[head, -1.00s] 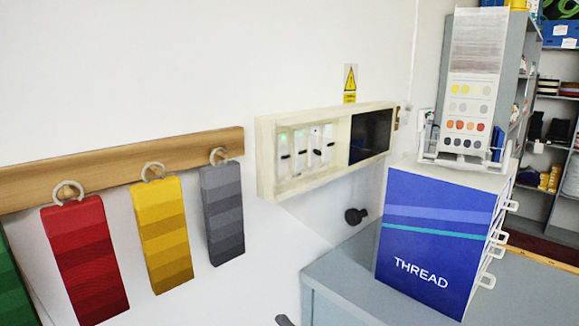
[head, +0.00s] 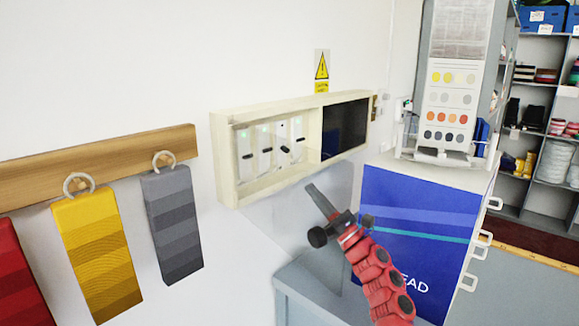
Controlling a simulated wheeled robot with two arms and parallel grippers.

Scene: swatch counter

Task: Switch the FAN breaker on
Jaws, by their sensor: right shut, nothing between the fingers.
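The breaker box (head: 229,170) is a cream frame on the white wall, with several white breakers with dark levers in its left part and a dark panel (head: 345,129) in its right part. One breaker lever (head: 286,150) juts out at a different angle from the others. Small green lights show above some breakers. The labels are too small to read, so I cannot tell which one is FAN. My right gripper (head: 320,200) is shut and empty, below the box and apart from it in the picture, pointing up and left. My left gripper is out of view.
A blue THREAD cabinet (head: 430,200) stands right of my arm, with a colour-card stand (head: 448,110) on top. Red, yellow (head: 95,255) and grey (head: 172,225) swatches hang from a wooden rail (head: 100,165) at left. A yellow warning sign (head: 321,66) is above the box.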

